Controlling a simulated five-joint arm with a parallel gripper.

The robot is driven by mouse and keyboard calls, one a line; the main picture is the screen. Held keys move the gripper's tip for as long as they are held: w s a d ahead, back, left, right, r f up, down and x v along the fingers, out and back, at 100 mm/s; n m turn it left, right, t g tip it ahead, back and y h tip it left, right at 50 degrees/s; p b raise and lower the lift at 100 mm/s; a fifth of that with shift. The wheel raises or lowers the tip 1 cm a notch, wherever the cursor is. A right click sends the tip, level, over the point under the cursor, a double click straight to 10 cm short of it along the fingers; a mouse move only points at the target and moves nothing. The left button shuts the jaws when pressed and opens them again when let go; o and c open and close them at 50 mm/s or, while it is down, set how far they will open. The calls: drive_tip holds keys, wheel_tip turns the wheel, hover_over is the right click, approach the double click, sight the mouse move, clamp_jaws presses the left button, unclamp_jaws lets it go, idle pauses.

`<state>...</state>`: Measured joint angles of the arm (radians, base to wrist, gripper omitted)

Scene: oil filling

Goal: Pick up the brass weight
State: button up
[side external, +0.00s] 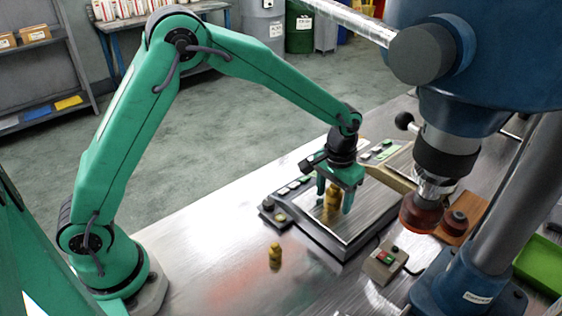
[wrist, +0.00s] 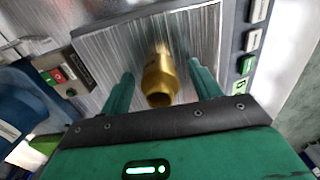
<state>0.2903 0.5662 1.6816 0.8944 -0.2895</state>
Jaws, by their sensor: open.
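The brass weight (side external: 332,203) stands upright on a flat metal plate with a dark frame (side external: 352,244). My gripper (side external: 334,203) is low over the plate, with its green fingers on either side of the weight. In the wrist view the brass weight (wrist: 160,80) lies between the two open fingers of my gripper (wrist: 160,90), and a gap shows on both sides. A second, smaller brass weight (side external: 275,255) stands on the bench left of the plate. The base of the weight between my fingers is partly hidden in the side view.
A drill press with a blue head (side external: 470,60) and column (side external: 510,200) stands close on the right. A small control box with buttons (side external: 385,263) sits in front of the plate. A green tray (side external: 540,265) is at the far right. The bench (side external: 205,265) is clear at left.

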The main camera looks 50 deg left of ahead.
sight(336, 188)
idle(0.3)
drive_tip(key=shift+r, duration=0.1)
clamp_jaws()
drive_tip(key=shift+r, duration=0.7)
drive_tip(key=r, duration=0.3)
drive_tip(key=shift+s+d, duration=0.15)
drive_tip(key=shift+d, duration=0.1)
drive_tip(key=s+d+r, duration=0.6)
drive_tip(key=s+d, duration=0.1)
drive_tip(key=s, duration=0.1)
drive_tip(key=shift+s+d+r, duration=0.15)
drive_tip(key=shift+d+r, duration=0.05)
drive_tip(key=shift+r, duration=0.1)
